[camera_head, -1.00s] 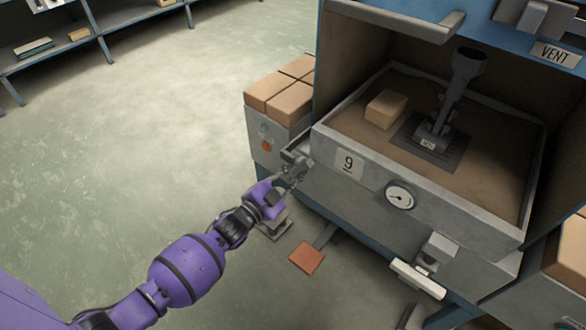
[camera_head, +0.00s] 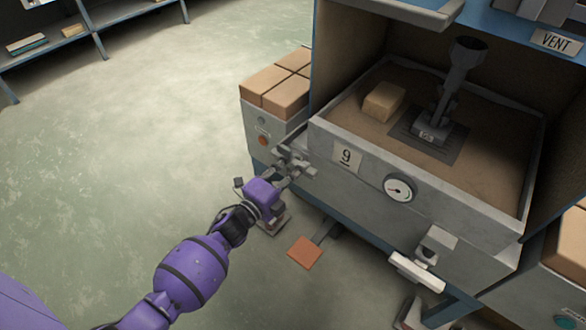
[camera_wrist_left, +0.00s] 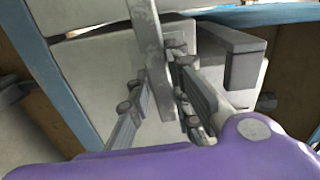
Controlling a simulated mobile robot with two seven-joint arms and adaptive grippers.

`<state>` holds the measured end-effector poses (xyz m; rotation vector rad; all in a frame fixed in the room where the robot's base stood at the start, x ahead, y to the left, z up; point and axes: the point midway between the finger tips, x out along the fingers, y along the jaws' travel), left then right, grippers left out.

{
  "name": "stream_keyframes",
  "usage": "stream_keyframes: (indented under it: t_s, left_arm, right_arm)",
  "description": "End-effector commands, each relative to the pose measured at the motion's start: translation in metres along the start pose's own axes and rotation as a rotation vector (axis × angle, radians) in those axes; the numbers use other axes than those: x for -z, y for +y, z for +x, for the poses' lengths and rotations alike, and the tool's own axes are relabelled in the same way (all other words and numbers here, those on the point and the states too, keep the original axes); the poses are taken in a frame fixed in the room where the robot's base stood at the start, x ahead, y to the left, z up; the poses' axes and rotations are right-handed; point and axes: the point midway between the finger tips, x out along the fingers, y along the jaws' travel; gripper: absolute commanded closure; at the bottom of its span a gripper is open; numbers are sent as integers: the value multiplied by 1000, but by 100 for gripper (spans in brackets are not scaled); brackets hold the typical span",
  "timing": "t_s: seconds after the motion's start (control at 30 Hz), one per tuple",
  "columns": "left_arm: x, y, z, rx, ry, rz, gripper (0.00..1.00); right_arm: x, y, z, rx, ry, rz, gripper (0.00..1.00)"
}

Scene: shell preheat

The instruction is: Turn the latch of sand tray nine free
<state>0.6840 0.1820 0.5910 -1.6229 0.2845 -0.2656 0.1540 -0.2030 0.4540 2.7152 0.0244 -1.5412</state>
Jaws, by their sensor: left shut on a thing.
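Sand tray nine (camera_head: 330,178) is a grey metal tray with a "9" plate (camera_head: 346,156) and a round gauge (camera_head: 399,188) on its front. Its open top shows brown sand. My left gripper (camera_head: 294,166) is at the left end of the tray's front, where the small grey latch is mostly hidden by the fingers. In the left wrist view, a flat grey latch bar (camera_wrist_left: 150,45) runs down between the two fingers, and the gripper is shut on it. My right gripper is not in view.
A pale block (camera_head: 384,101) and a dark upright fitting (camera_head: 450,105) stand in the tray. A second fitting with a pale handle (camera_head: 417,271) is at the front's lower right. Brown blocks (camera_head: 275,88) sit left of the tray. An orange pedal (camera_head: 304,252) is below. Open floor lies left.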

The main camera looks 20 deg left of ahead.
Motion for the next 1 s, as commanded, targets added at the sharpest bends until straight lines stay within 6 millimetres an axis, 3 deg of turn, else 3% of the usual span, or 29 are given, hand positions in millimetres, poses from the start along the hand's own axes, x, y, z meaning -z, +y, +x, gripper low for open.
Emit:
stream_keyframes:
  t_s: [0.73, 0.77, 0.8, 0.9, 1.0]
  left_arm:
    - [3, -5, 4, 11, 7, 92, 100]
    - [3, -5, 4, 11, 7, 92, 79]
    - [3, -5, 4, 11, 7, 92, 74]
    - [4, -4, 4, 11, 7, 90, 62]
    - [3, -4, 3, 9, 7, 89, 62]
  right_arm:
    - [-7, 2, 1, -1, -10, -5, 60]
    - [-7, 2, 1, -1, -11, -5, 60]
    - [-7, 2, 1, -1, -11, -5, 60]
    - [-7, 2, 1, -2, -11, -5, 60]
    - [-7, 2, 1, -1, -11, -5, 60]
